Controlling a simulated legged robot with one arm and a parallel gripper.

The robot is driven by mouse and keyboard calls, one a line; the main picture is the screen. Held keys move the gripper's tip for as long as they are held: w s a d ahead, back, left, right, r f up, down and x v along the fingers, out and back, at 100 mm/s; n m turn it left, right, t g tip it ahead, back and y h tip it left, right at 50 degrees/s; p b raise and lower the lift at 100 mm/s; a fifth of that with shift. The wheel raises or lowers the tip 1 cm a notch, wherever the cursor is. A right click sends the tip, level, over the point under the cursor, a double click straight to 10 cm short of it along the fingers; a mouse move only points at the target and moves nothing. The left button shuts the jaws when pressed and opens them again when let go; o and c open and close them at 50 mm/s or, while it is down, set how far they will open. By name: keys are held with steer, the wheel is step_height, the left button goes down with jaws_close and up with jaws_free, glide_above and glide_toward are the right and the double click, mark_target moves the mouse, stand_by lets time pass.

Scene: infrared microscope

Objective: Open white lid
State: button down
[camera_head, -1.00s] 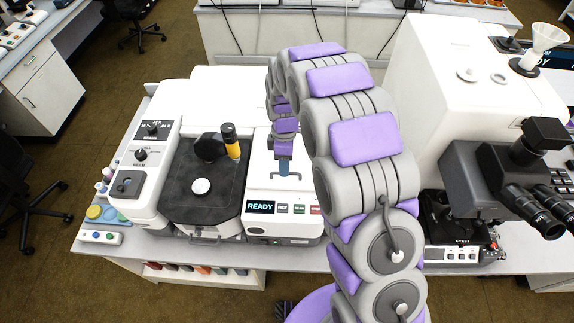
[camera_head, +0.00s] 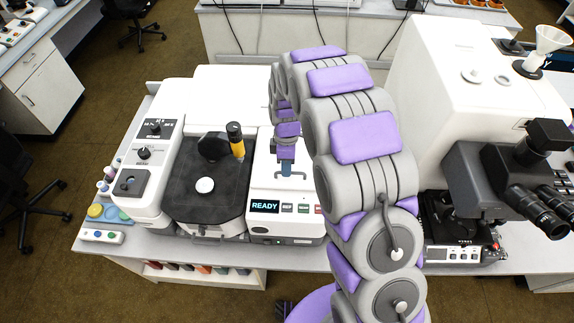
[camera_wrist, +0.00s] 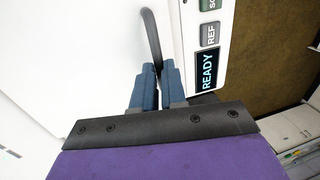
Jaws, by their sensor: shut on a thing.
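The white lid (camera_head: 265,178) is the smooth white top of the instrument with the lit READY display (camera_head: 265,206). It looks closed, lying flush with the body. In the wrist view the white surface (camera_wrist: 60,60) fills the left side, and a dark grey curved handle (camera_wrist: 151,35) rises from it. My gripper (camera_head: 286,173) is over the lid, behind the display; in the wrist view its blue fingers (camera_wrist: 159,76) are shut on the lower end of the handle. The handle's gripped end is hidden between the fingers.
A microscope (camera_head: 500,180) and a tall white housing (camera_head: 440,75) stand to the right, beyond my arm. The bench's front edge is close below the display.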

steer(key=shift+w+d, duration=0.1)
steer(key=shift+d, duration=0.15)
stand_by(0.9)
steer(key=shift+r, duration=0.1)
